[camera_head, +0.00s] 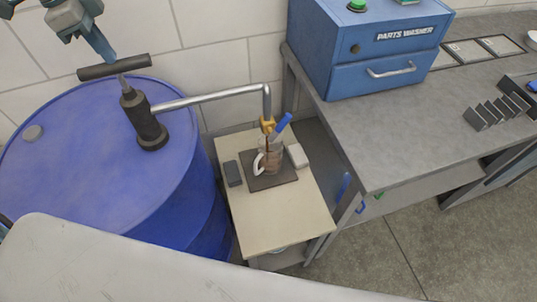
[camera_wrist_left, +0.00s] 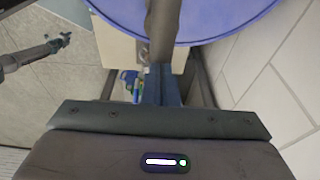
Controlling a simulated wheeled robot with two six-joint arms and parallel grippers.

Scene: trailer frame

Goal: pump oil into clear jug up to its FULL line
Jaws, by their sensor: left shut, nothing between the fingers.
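The blue oil drum (camera_head: 85,165) stands at the left, with a dark hand pump (camera_head: 145,120) upright on its lid. The pump's crossbar handle (camera_head: 115,67) is at the top. My left gripper (camera_head: 110,57) is shut and empty, just above the crossbar; I cannot tell whether it touches. The left wrist view shows its fingers (camera_wrist_left: 160,82) together. A spout pipe (camera_head: 205,98) runs to a brass valve with a blue lever (camera_head: 284,122). Below it the clear jug (camera_head: 273,158) stands on a dark mat, with brown oil inside. Its FULL line is too small to read.
The jug's small table (camera_head: 258,220) also holds a dark box (camera_head: 232,173) and a white block (camera_head: 298,156). A grey workbench (camera_head: 380,145) with a blue parts washer (camera_head: 370,50) stands at the right. A dark arm end (camera_wrist_left: 60,42), probably my right gripper, shows in the wrist view.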

